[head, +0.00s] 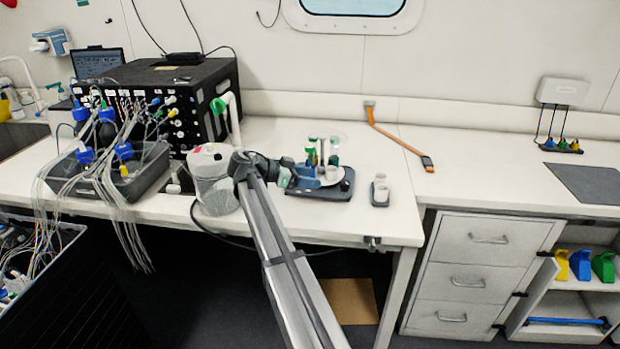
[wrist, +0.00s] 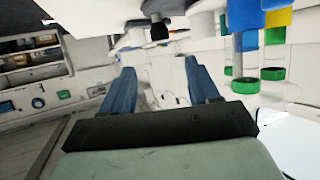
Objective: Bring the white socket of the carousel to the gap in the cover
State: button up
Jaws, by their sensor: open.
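The carousel (head: 320,193) stands on the bench on a dark base. Upright tubes with green and blue parts (head: 334,150) rise from it, and a white round part (head: 333,174) shows at its right. My gripper (head: 304,178) is at the carousel's left side in the head view and covers part of it. In the wrist view my gripper (wrist: 159,66) has its two blue fingers spread, with nothing between them. Green and blue pieces (wrist: 246,86) show to the right of the fingers. I cannot make out the white socket or the gap in the cover.
A small dark holder with white cups (head: 380,190) stands right of the carousel. A black instrument (head: 190,95) with tubing stands further left.

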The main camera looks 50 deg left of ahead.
jog(key=m, duration=0.1)
send_near(346, 182)
jog(key=w+d+r, duration=0.3)
jog(key=w, duration=0.1)
jog(key=w+d+r+m+g, duration=0.1)
jog(key=w+d+r+g, duration=0.1)
jog(key=w+d+r, duration=0.35)
jog(key=w+d+r+m+g, duration=0.1)
jog(key=w+d+r+g, duration=0.1)
jog(key=w+d, duration=0.7)
jog(key=s+a+f+n+g+y, duration=0.1)
jog(key=s+a+n+g+y, duration=0.4)
jog(key=n, duration=0.6)
jog(key=s+a+n+g+y, duration=0.35)
jog(key=s+n, duration=0.35)
jog(key=n, duration=0.3)
jog(key=shift+t, duration=0.45)
jog(key=x, duration=1.4)
jog(key=shift+w+a, duration=0.3)
jog(key=shift+a, duration=0.05)
